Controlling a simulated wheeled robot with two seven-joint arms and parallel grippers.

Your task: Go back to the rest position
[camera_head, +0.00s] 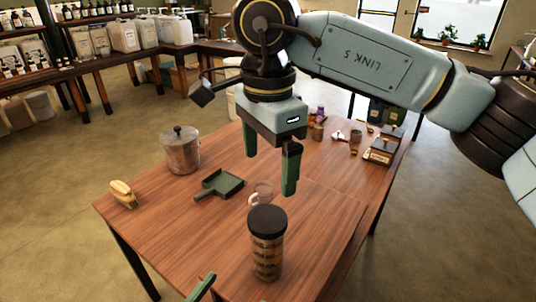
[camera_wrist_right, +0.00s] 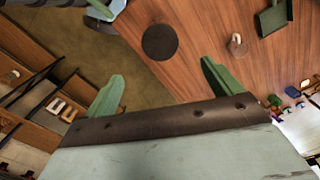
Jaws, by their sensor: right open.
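My right gripper (camera_head: 270,172) hangs above the wooden table with its green fingers apart and nothing between them. In the right wrist view, its open fingers (camera_wrist_right: 162,72) show with the table's edge and the floor beyond. A tall jar with a black lid (camera_head: 267,250) stands upright on the table, in front of and apart from the right gripper. Its round dark lid also shows in the right wrist view (camera_wrist_right: 160,42). Of my left gripper, only a green finger (camera_head: 202,288) shows at the bottom edge; its opening is hidden.
Shelves with white jugs (camera_head: 123,35) line the back left.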

